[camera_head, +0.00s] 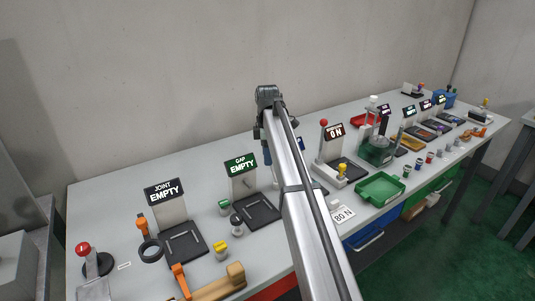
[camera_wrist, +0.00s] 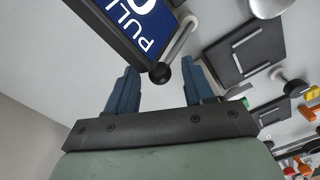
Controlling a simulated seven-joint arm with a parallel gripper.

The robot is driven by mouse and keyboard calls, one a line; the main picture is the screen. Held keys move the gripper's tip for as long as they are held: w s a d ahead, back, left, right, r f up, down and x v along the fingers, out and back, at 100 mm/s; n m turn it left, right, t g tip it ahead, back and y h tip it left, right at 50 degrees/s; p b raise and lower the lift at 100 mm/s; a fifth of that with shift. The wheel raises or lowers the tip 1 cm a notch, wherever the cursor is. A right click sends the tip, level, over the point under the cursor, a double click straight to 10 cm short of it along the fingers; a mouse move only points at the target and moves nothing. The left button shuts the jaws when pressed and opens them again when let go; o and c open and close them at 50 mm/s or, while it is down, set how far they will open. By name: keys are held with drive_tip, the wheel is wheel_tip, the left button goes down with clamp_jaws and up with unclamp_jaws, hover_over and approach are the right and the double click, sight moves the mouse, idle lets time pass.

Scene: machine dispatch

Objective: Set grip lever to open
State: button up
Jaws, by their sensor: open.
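A lever with a pale bent rod and a black ball knob (camera_wrist: 161,73) stands beside a blue sign (camera_wrist: 143,22) that reads "PULL" and is cut off by the picture's edge. No "grip" label is readable on it. My gripper (camera_wrist: 160,65) is open, with one blue finger on each side of the knob; contact cannot be told. In the head view my arm hides most of this station. Only a bit of the blue sign (camera_head: 301,143) shows right of the arm, and a blue finger shows to its left.
The back-left tabletop is clear.

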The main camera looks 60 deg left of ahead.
sight(273, 170)
clamp_jaws()
idle(0.3)
idle(0.4)
drive_tip(key=shift+d+r+y, duration=0.3)
drive_tip(key=shift+d+y, duration=0.55)
drive_tip(key=shift+y, duration=0.1)
drive_tip(key=shift+d+r+y, duration=0.3)
drive_tip(key=shift+d+y, duration=0.55)
drive_tip(key=shift+y, duration=0.1)
drive_tip(key=shift+d+r+y, duration=0.15)
drive_tip(key=shift+d+y, duration=0.5)
drive_tip(key=shift+y, duration=0.15)
drive_tip(key=shift+d+r+y, duration=0.15)
drive_tip(key=shift+d+y, duration=0.5)
drive_tip(key=shift+y, duration=0.15)
drive_tip(key=shift+d+f, duration=0.1)
drive_tip(key=shift+d, duration=0.25)
drive_tip(key=shift+d+f, duration=0.1)
drive_tip(key=shift+d, duration=0.1)
